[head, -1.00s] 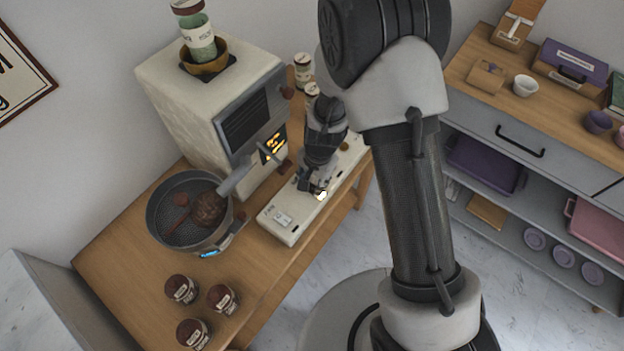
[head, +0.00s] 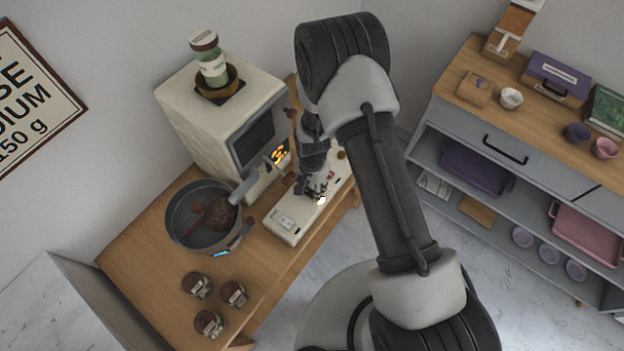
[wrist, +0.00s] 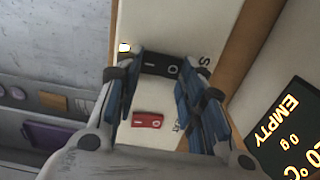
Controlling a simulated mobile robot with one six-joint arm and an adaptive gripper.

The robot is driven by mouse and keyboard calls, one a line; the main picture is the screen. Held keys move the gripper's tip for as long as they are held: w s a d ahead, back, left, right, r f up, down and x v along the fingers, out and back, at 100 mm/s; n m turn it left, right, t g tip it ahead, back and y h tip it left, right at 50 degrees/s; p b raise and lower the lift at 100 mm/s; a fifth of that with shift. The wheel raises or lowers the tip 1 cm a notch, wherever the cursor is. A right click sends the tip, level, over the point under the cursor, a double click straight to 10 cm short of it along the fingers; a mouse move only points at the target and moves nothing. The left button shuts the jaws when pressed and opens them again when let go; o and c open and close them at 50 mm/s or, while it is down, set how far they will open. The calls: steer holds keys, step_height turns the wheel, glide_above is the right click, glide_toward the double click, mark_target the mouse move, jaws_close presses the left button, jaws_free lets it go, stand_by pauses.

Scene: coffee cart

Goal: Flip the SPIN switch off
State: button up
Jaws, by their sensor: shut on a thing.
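A long cream switch box (head: 281,236) lies along the table's edge in the head view. In the wrist view its top (wrist: 175,25) carries a black rocker switch (wrist: 160,65) beside a label of which only an "S" can be read. A small lit lamp (wrist: 124,47) glows next to that switch. My gripper (wrist: 165,72) is shut on the black rocker switch, one blue-padded finger on each side. A red switch (wrist: 147,120) sits on the box between the fingers, nearer my palm. In the head view my gripper (head: 315,192) points down at the box and hides part of it.
The cream roaster (head: 205,130) stands behind the box, with a round pan (head: 182,238) to the left. A display (wrist: 290,130) reading EMPTY is close in the wrist view. Several brown-lidded jars (head: 208,323) stand at the table's front. A shelf unit (head: 480,130) is at right.

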mark_target(311, 191)
steer(key=shift+w+a, duration=0.1)
steer(key=shift+w, duration=0.1)
steer(key=o, duration=1)
steer(key=shift+s, duration=0.15)
steer(key=shift+o, duration=0.2)
step_height(311, 191, up, 12)
stand_by(0.4)
